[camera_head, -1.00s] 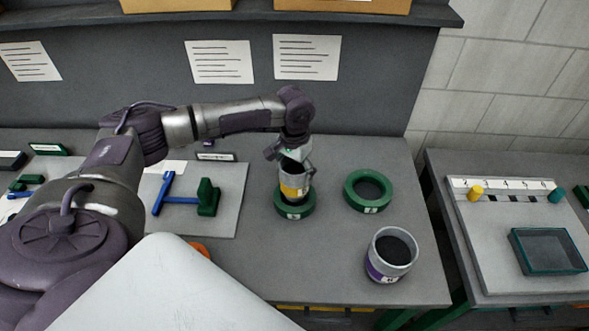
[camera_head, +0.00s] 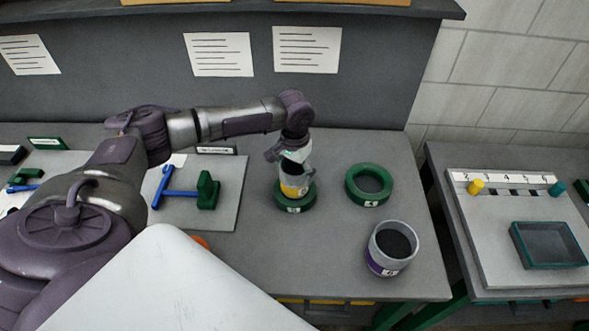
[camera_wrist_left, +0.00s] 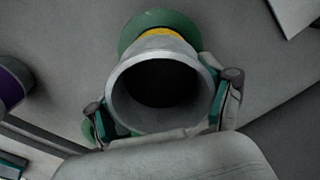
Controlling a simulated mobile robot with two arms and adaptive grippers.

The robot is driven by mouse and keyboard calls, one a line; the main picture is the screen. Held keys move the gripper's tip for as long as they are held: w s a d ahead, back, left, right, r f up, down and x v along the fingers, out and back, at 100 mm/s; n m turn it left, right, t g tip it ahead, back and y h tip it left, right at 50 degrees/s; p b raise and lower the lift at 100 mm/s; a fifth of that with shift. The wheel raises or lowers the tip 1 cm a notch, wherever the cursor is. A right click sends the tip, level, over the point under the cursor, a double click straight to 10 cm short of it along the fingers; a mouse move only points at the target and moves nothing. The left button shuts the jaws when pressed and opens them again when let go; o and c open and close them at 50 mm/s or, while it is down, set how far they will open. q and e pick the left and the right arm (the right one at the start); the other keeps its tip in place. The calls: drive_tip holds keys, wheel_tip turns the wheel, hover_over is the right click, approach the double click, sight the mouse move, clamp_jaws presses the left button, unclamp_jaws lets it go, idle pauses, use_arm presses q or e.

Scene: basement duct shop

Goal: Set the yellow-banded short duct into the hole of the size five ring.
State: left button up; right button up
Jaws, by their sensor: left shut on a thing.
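The yellow-banded short duct (camera_head: 293,188) is a grey tube with a yellow band, upright at the left green ring (camera_head: 294,203). In the left wrist view the duct (camera_wrist_left: 122,103) shows its open mouth, with the yellow band and green ring (camera_wrist_left: 150,20) beyond it. My left gripper (camera_head: 295,166) is shut on the duct's upper part; its fingers also show either side of the duct in the left wrist view (camera_wrist_left: 165,118). The duct hides the ring's hole, so I cannot tell how deep it sits. Ring numbers are too small to read surely. My right gripper is not in view.
A second green ring (camera_head: 369,185) lies to the right with its hole empty. A purple-banded duct (camera_head: 389,250) stands near the front right. A blue and green tool (camera_head: 206,191) lies on a board at left. A side table (camera_head: 490,270) holds a numbered board and tray (camera_head: 548,246).

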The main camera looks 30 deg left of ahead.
sight(295, 174)
use_arm(q)
drive_tip(key=shift+f, duration=0.25)
drive_tip(key=o, duration=1.2)
drive_tip(key=shift+r, duration=0.1)
wheel_tip(295, 174, up, 12)
drive_tip(key=shift+f, duration=0.1)
